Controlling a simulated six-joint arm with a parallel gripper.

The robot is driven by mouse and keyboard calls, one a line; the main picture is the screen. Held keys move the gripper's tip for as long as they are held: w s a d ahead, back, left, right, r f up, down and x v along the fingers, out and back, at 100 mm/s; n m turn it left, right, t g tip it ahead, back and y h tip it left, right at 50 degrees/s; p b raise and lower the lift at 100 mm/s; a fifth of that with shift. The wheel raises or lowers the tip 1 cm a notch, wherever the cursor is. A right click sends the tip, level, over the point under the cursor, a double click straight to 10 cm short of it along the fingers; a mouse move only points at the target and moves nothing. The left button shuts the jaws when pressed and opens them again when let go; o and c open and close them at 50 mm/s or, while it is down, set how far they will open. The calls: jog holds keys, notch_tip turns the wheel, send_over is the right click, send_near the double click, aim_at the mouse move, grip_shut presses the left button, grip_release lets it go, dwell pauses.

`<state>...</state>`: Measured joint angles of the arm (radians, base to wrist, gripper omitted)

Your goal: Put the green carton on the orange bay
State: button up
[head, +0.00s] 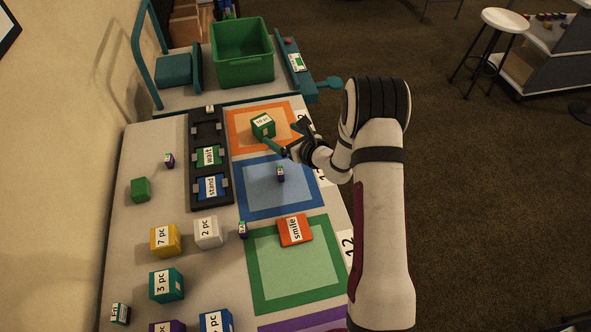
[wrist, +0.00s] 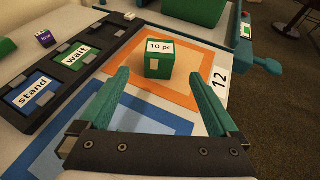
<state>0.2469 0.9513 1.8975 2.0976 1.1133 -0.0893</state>
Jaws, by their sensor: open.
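The green carton (head: 263,126), with a white "10 pc" label, sits upright on the orange bay (head: 240,114), near its middle. In the wrist view the carton (wrist: 159,61) stands ahead of my gripper, on the paler inner part of the orange bay (wrist: 113,66). My gripper (head: 283,142) is open and empty. In the wrist view its two teal fingers (wrist: 166,88) are spread wide, with the carton beyond and between the tips. A clear gap shows between each finger and the carton.
A blue bay (head: 250,202) holds a small purple box (head: 280,174). A green bay (head: 263,290) holds an orange "smile" card (head: 295,230). A dark card rack (head: 196,187) borders the bays at left. A green bin (head: 243,70) stands behind. Several coloured cartons fill the near left.

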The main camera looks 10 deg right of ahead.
jog(key=s+a+r+n+g+y, duration=0.2)
jog(key=s+a+r+n+y, duration=0.1)
jog(key=s+a+r+n, duration=0.25)
jog(key=s+a+r+n+g+y, duration=0.2)
jog(key=a+r+n+y, duration=0.15)
jog(key=a+r, duration=0.35)
jog(key=s+a+r+n+g, duration=0.35)
jog(key=s+r+n, duration=0.2)
jog(key=s, duration=0.45)
jog(key=s+d+n+g+h, duration=0.2)
jog(key=s+n+g, duration=0.15)
jog(key=s, duration=0.55)
jog(key=s+d+n+g+h, duration=0.25)
jog(key=s+n, duration=0.25)
jog(key=s, duration=0.4)
jog(key=s+d+f+n+h, duration=0.2)
jog(key=s+d+n+h, duration=0.1)
jog(key=s+d+h, duration=0.2)
jog(key=shift+s+d+f+t, duration=0.25)
jog(key=shift+s+d+t, duration=0.2)
jog(key=shift+s+d, duration=0.5)
